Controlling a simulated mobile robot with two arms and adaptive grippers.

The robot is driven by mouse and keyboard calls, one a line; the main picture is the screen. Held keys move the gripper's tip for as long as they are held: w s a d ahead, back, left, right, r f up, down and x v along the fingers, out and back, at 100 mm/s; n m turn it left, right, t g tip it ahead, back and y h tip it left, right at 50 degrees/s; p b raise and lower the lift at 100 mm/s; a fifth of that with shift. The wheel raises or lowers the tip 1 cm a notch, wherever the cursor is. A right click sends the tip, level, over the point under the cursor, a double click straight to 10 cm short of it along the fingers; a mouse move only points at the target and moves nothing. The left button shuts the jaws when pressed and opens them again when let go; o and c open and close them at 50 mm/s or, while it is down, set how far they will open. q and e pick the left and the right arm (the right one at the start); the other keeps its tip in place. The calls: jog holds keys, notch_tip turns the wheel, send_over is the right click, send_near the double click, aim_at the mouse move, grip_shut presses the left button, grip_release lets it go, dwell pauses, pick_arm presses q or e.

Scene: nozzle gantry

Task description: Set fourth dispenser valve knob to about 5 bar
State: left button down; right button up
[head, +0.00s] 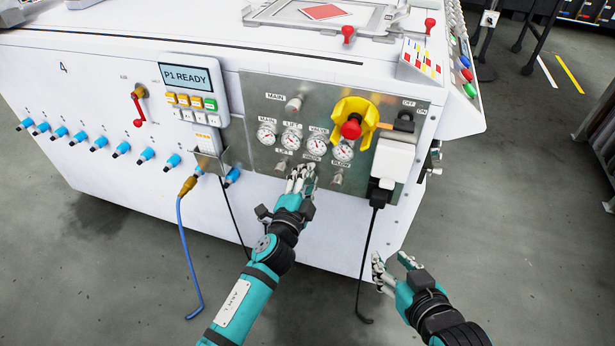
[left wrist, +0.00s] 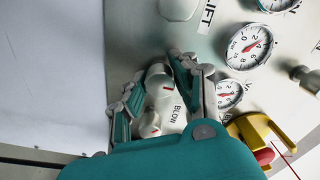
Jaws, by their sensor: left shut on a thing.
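In the left wrist view this round metal knob (left wrist: 160,79) with a red mark sits between the fingers.
The lift knob (head: 281,167) and blow knob (head: 337,179) flank my left fingers closely. A main knob (head: 293,104) is above. A red-and-yellow emergency stop (head: 351,128) and a white plug box (head: 393,159) with a hanging black cable stand to the right.

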dwell(0.4)
pick_arm(q)
jog(key=c, duration=1)
grip_release()
jog(key=shift+s, duration=0.1)
jog(key=v, duration=1.2)
